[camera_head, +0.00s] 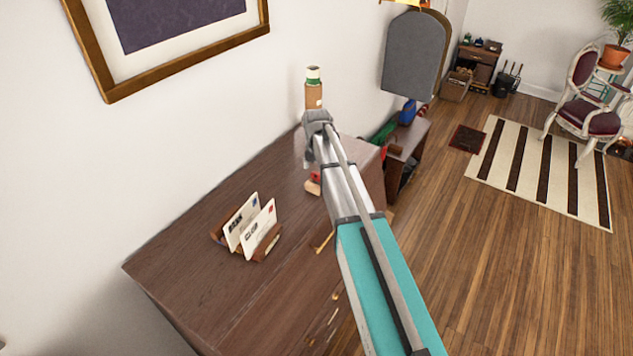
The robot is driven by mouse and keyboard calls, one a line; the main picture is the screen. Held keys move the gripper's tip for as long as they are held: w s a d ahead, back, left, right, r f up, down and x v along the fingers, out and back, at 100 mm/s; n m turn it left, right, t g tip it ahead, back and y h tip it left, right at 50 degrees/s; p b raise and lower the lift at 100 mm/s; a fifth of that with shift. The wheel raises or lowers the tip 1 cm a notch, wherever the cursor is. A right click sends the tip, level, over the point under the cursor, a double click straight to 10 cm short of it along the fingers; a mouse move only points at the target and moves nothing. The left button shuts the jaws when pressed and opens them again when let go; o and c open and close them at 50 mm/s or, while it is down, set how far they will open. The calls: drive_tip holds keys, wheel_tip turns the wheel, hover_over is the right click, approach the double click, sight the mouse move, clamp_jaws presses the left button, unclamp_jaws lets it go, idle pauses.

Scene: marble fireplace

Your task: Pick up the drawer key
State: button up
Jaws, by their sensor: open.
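A small thin brass-coloured item (324,243) lies on the dark wooden dresser top (205,270), just left of my arm. It may be the drawer key, but its shape is too small to be sure. My arm reaches from the lower right over the dresser. My gripper (317,125) is at its grey far end, near the dresser's back, apart from the brass item. It is open, though its fingers are hard to make out. I see nothing held. My arm hides part of the dresser top.
A wooden holder with letters (254,228) stands on the dresser, left of the brass item. A small red and wooden item (313,184) lies beside my arm. The dresser's left part is clear. A framed picture (180,30) hangs above.

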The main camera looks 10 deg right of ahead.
sight(317, 180)
drive_tip(key=shift+f+b, duration=0.85)
drive_tip(key=shift+f, duration=0.35)
drive_tip(key=shift+c, duration=0.3)
drive_tip(key=c, duration=1)
